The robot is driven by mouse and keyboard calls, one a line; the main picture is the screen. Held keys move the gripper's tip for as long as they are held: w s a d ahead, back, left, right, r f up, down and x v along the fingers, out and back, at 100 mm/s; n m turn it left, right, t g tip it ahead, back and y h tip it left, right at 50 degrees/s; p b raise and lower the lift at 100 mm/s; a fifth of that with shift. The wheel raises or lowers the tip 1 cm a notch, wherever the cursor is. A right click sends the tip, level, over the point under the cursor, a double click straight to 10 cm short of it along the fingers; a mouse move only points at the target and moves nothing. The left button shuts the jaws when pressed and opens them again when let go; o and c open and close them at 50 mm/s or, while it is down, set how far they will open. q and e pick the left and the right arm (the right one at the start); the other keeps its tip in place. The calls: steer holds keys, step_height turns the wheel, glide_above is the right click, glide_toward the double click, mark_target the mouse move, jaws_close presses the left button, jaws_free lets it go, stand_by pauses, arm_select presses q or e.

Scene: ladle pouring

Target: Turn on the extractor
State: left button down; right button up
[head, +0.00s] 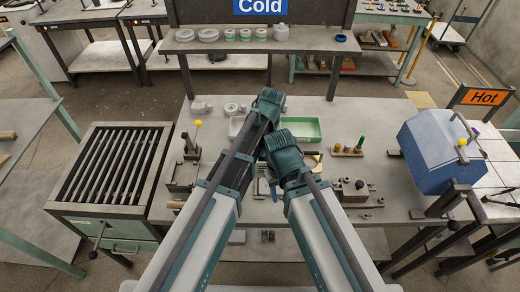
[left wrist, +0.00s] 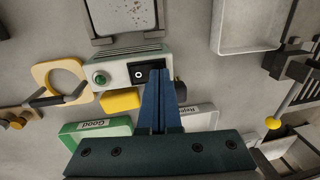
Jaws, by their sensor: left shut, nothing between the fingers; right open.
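A grey box with a green button and a black rocker switch marked "O", likely the extractor (left wrist: 118,73), shows in the left wrist view. The black switch (left wrist: 139,75) is on its face, right of the green button (left wrist: 100,78). My left gripper (left wrist: 158,75) is shut and empty, its blue fingertips just right of the switch; I cannot tell whether they touch the box. In the head view my left gripper (head: 268,103) is above my right gripper (head: 283,143), which is open, its fingers not clearly visible. The arms hide the box in the head view.
A green tray marked "Good" (left wrist: 125,127) and a pale tray (left wrist: 205,112) lie near the box. A yellow block (left wrist: 120,101) and yellow ring (left wrist: 42,77) are beside it. A blue box (head: 435,150) stands right, a slatted rack (head: 113,211) left.

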stand_by(0.3)
arm_select(q)
steer(key=shift+f, duration=0.25)
steer(key=shift+s, duration=0.1)
steer(key=shift+d+r, duration=0.2)
steer(key=shift+d, duration=0.7)
